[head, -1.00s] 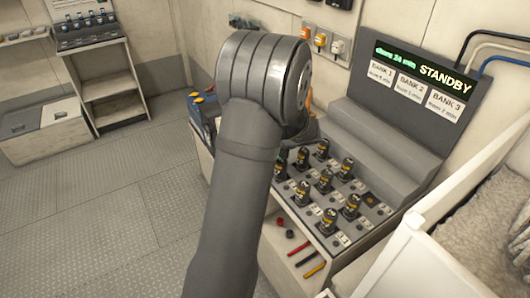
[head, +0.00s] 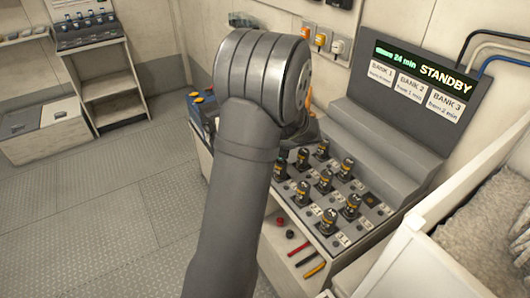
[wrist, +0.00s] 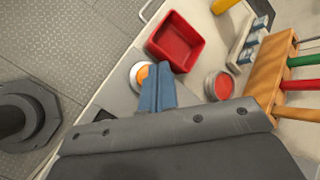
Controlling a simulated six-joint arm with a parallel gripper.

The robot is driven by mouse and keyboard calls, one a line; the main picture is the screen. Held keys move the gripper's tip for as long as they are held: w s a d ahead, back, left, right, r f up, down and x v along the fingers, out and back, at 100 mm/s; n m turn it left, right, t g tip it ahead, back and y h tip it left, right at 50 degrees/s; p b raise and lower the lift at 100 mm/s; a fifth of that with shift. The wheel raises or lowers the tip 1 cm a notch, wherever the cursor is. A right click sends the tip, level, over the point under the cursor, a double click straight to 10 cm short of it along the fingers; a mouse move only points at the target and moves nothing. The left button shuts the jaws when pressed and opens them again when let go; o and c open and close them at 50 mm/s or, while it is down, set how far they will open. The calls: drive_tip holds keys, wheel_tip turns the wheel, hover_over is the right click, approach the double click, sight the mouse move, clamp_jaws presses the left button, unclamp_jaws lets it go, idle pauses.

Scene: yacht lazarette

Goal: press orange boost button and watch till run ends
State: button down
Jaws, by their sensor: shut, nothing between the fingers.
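The orange button (wrist: 143,74) sits in a pale round ring on a light grey surface in the wrist view. My gripper (wrist: 157,68) is shut and empty, its blue fingers lying over the button's right part. I cannot tell whether the fingertips touch the button. In the head view, my arm hides the button and most of the gripper.
A red tray (wrist: 182,40) and a round red-topped container (wrist: 219,85) stand close to the fingers. A wooden rack (wrist: 272,68) holds coloured-handled tools at the right. In the head view, several black-and-yellow devices fill the charging panel (head: 345,240).

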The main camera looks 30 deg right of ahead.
drive_tip(key=shift+s+a+f, duration=0.3)
drive_tip(key=shift+f, duration=0.35)
drive_tip(key=shift+w+d+r, duration=0.1)
drive_tip(key=shift+w+r, duration=0.05)
drive_tip(key=shift+r, duration=2.45)
drive_tip(key=r, duration=0.5)
drive_tip(key=shift+w+d+r, duration=0.15)
drive_tip(key=shift+w+r, duration=0.05)
drive_tip(key=shift+r, duration=0.05)
